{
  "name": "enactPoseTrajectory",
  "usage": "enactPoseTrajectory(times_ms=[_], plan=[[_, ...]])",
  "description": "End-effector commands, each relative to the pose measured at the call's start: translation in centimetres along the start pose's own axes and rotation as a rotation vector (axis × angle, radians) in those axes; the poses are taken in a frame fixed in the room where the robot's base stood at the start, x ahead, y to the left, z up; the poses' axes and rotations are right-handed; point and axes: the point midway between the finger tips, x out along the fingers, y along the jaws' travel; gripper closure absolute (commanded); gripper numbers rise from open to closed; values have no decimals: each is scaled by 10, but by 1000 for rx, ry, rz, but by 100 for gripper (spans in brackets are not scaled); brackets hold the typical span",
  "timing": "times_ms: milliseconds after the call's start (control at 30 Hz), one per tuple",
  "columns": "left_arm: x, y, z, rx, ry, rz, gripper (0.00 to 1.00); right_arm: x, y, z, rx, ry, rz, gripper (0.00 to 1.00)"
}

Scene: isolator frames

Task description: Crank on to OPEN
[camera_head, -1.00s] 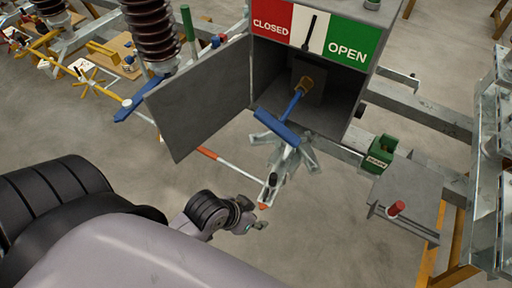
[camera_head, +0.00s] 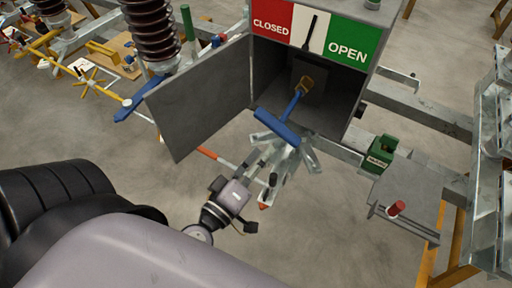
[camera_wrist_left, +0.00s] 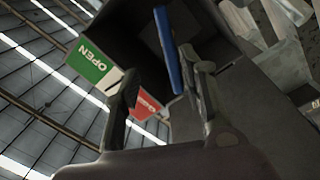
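The crank has a blue handle bar (camera_head: 277,127) and a blue arm running up to a brass-coloured hub (camera_head: 305,83) inside the open grey box (camera_head: 262,75). On the sign above, the black pointer (camera_head: 309,34) stands on the white strip between the red CLOSED field (camera_head: 271,20) and the green OPEN field (camera_head: 352,42). My left gripper (camera_head: 236,203) is below the handle, apart from it. In the left wrist view its two fingers are spread and empty (camera_wrist_left: 168,80); the blue handle (camera_wrist_left: 167,50) shows beyond them, nearer the right finger. My right gripper is out of view.
The box's door (camera_head: 200,98) hangs open on the left. A galvanised linkage with a red-and-white rod (camera_head: 225,164) lies below the box. A green block (camera_head: 380,154) and a plate with a red knob (camera_head: 397,208) are at right.

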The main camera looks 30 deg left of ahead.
Motion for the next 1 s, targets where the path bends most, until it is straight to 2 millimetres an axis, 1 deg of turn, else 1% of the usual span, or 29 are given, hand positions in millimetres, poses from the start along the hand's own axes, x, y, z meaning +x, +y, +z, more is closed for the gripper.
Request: enactPoseTrajectory(times_ms=[67, 167, 267, 467, 500, 633, 800, 1000], plan=[[-1, -5, -6, -22, 32, -20, 62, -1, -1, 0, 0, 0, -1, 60], [5, -6, -11, -29, 49, -25, 62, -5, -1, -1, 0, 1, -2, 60], [20, -4, -12, -29, 49, -23, 62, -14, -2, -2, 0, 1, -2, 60], [62, -6, -14, -30, 49, -21, 62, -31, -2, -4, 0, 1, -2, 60], [69, -6, -14, -29, 47, -22, 62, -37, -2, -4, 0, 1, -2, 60], [89, -9, -14, -27, 47, -23, 62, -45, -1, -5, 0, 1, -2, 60], [101, -13, -13, -28, 46, -25, 62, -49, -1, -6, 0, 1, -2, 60], [102, -14, -12, -28, 45, -25, 62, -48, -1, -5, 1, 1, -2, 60]])
